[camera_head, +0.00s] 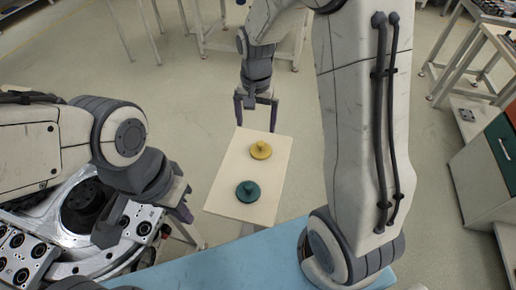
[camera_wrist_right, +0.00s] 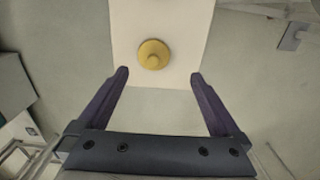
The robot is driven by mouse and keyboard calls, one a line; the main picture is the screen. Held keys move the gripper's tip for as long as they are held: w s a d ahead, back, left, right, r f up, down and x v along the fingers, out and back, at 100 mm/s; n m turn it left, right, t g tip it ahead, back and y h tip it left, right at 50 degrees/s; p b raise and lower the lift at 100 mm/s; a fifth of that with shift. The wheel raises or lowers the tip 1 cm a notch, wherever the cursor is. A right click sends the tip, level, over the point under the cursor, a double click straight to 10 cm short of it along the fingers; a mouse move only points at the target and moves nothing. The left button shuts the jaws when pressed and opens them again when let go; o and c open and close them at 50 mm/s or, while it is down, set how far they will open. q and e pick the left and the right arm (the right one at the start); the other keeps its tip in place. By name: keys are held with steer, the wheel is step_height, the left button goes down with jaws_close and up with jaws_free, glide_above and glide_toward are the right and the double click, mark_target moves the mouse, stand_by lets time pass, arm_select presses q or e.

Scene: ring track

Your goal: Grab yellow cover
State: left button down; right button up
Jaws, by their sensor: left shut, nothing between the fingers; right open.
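The yellow cover (camera_head: 260,150) is a round disc with a small knob on top, lying on a pale rectangular board (camera_head: 226,165). It also shows in the right wrist view (camera_wrist_right: 153,54), just beyond the fingertips and roughly centred between them. My right gripper (camera_head: 256,127) is open and empty at the board's far edge, apart from the yellow cover. In the right wrist view its two dark fingers (camera_wrist_right: 159,75) are spread wide. My left gripper (camera_head: 182,208) is shut and empty, left of the board.
A dark green cover (camera_head: 248,191) of similar shape lies on the board, nearer to me than the yellow one. A blue surface (camera_head: 225,265) lies in front. Metal frames (camera_head: 150,45) stand behind, and a cabinet (camera_head: 485,175) stands at right. Open floor surrounds the board's left side.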

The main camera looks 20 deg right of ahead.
mark_target(261, 142)
steer(key=d+f, duration=0.1)
steer(key=w+d+f+m, duration=0.1)
steer(key=f, duration=0.1)
steer(key=shift+w+d, duration=0.1)
step_height(261, 142, down, 3)
steer(key=shift+f, duration=0.2)
step_height(261, 142, down, 6)
steer(key=shift+r+p, duration=0.1)
steer(key=shift+p, duration=0.55)
steer(key=c, duration=1.1)
steer(key=shift+r, duration=0.1)
